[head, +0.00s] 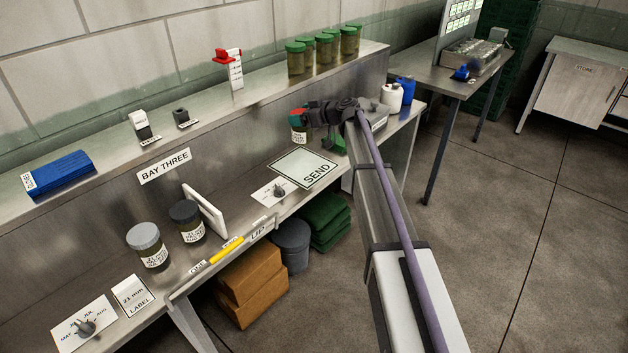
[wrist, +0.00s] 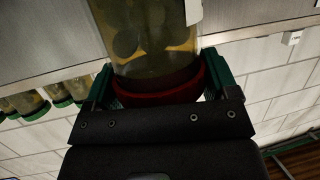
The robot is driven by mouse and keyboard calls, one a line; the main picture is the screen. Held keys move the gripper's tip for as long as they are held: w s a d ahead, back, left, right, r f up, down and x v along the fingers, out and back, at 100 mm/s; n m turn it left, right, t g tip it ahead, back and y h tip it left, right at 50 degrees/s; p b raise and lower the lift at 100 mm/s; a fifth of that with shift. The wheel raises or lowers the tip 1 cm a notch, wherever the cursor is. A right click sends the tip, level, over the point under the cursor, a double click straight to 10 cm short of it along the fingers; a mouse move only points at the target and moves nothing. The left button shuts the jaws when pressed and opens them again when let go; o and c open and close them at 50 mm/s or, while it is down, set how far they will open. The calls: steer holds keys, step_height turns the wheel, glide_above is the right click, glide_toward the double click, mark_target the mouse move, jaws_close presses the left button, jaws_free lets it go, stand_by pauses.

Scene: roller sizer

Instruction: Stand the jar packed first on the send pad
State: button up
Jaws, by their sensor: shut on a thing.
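My gripper (head: 303,114) is shut on a jar with a red lid (head: 299,133). The send pad (head: 303,167), a white square with a dark border marked SEND, lies bare on the bench, nearer the camera than the held jar. I cannot tell whether the jar's base touches the bench. A grey-lidded jar (head: 150,252) and a dark-lidded jar (head: 190,226) with labels stand at the left.
Several green-lidded jars (head: 296,60) and a red-topped item (head: 229,65) stand on the upper shelf. A small dial card (head: 276,190) lies left of the pad. A white upright panel (head: 204,211) stands beside the dark-lidded jar. White and blue containers (head: 391,98) stand at the right end.

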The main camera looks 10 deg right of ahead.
mark_target(303, 140)
steer(key=shift+w+f, duration=0.1)
steer(key=shift+f, duration=0.05)
step_height(303, 140, down, 10)
steer(key=b, duration=1)
steer(key=shift+f, duration=0.2)
steer(key=shift+r, duration=0.35)
steer(key=shift+f, duration=0.25)
steer(key=o, duration=1.5)
steer(key=shift+r, duration=0.1)
steer(key=shift+r+p, duration=0.25)
steer(key=shift+p, duration=0.05)
steer(key=p+v, duration=0.3)
steer(key=v, duration=0.9)
steer(key=shift+f, duration=0.1)
